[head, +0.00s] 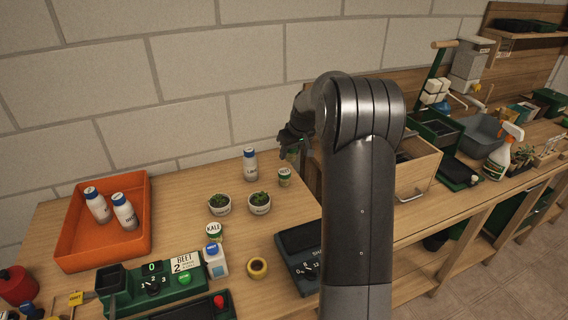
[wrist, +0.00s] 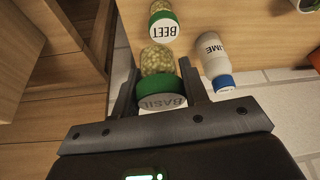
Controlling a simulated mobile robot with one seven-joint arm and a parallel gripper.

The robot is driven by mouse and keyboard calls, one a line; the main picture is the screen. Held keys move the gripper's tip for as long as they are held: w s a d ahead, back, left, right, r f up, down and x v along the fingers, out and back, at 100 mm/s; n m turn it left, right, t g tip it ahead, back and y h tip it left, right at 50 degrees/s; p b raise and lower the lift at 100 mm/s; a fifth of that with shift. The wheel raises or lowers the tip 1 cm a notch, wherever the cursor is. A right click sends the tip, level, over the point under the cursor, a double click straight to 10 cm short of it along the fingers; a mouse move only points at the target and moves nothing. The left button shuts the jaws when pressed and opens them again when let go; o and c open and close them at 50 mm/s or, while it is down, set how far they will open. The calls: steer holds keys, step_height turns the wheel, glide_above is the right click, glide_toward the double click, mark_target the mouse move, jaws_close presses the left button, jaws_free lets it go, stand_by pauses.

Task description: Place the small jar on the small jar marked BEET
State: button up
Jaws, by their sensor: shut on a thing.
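My gripper (wrist: 158,88) is shut on a small jar marked BASIL (wrist: 157,60), which has a green lid and pale contents. In the wrist view the small jar marked BEET (wrist: 163,28) is just beyond the held jar's base, its white-topped green lid facing me. I cannot tell whether the two touch. In the head view the BEET jar (head: 284,177) stands on the table at the back, right of the white LIME bottle (head: 250,165). My gripper (head: 292,148) is above and slightly right of it, partly hidden by my arm; a little green of the held jar shows.
The LIME bottle (wrist: 214,60) is close to the right of the jars in the wrist view. Two potted seedlings (head: 240,204), a KALE jar (head: 214,232) and an orange tray (head: 75,245) with two bottles are further left. A wooden drawer box (head: 418,165) stands right of my arm.

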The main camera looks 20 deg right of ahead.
mark_target(284, 171)
steer(key=shift+w+a+f, duration=0.8)
steer(key=shift+w, duration=0.05)
steer(key=shift+f, duration=1.9)
steer(key=shift+f, duration=0.15)
steer(key=o, duration=1)
